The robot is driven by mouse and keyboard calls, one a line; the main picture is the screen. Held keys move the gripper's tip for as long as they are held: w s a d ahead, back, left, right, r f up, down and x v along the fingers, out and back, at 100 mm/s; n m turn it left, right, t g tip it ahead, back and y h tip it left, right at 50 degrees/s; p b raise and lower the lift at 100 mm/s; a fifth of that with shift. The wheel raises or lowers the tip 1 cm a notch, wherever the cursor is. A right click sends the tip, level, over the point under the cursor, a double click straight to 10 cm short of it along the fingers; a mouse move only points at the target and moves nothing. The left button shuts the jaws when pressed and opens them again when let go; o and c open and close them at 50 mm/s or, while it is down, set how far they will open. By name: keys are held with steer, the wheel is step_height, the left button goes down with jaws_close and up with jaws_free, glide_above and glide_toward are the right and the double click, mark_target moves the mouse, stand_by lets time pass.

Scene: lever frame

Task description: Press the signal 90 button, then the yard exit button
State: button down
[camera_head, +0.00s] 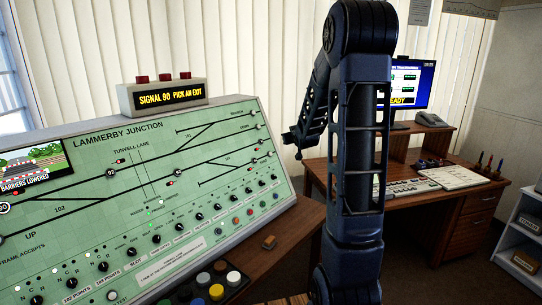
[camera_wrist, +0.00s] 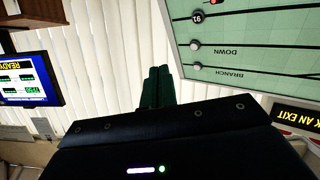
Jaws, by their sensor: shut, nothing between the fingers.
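The sloping green Lammerby Junction panel (camera_head: 150,190) fills the left of the head view. The round signal 90 button (camera_head: 4,207) is at its left edge, partly cut off. The display (camera_head: 170,97) above the panel reads "SIGNAL 90 PICK AN EXIT". I cannot make out a yard exit label; several round buttons mark line ends at the panel's right, by labels such as BRANCH and DOWN. My gripper (camera_head: 297,150) is right of the panel's upper right corner, apart from it. In the wrist view its fingers (camera_wrist: 157,88) are shut and empty, with the panel (camera_wrist: 255,45) at upper right.
A level-crossing screen (camera_head: 33,166) reads "BARRIERS LOWERED". A wooden desk (camera_head: 455,205) with a monitor (camera_head: 411,83) and telephone (camera_head: 431,120) stands at right. My arm hides part of the middle.

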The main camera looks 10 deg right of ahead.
mark_target(270, 154)
steer(key=w+d+f+n+t+y, duration=0.2)
steer(key=w+f+t, duration=0.3)
steer(key=w+f, duration=0.5)
steer(key=shift+w+d+f+n+y, duration=0.2)
steer(key=shift+f+n+y, duration=0.1)
steer(key=shift+f+y, duration=0.5)
steer(key=shift+r, duration=0.15)
steer(key=shift+w+a+f, duration=0.7)
steer(key=shift+w+a, duration=0.05)
steer(key=shift+w, duration=0.3)
steer(key=shift+w+a+f, duration=0.65)
steer(key=shift+w+a, duration=0.1)
steer(key=shift+w, duration=0.3)
steer(key=shift+w+a+f, duration=0.7)
steer(key=shift+w+a, duration=0.05)
steer(key=shift+w, duration=0.3)
steer(key=shift+w+a+f, duration=0.2)
steer(key=shift+w+a, duration=0.05)
steer(key=shift+w, duration=0.05)
